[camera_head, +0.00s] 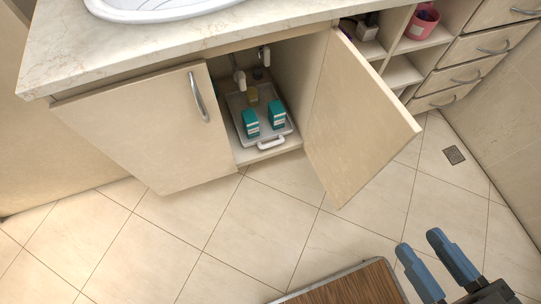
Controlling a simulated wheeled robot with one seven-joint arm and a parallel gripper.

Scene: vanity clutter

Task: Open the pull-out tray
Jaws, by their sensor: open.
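The pull-out tray (272,137) sits on the floor of the cabinet, inside the open compartment under the sink. Its white handle (271,143) faces out at the cabinet's front edge. My gripper (436,262) is at the lower right, above the floor, well away from the tray. Its two blue fingers are apart with nothing between them.
The left door (140,125) looks nearly shut. A brown wooden surface (350,287) lies at the bottom. Shelves and drawers (485,45) are at upper right. The tiled floor (240,225) before the cabinet is clear.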

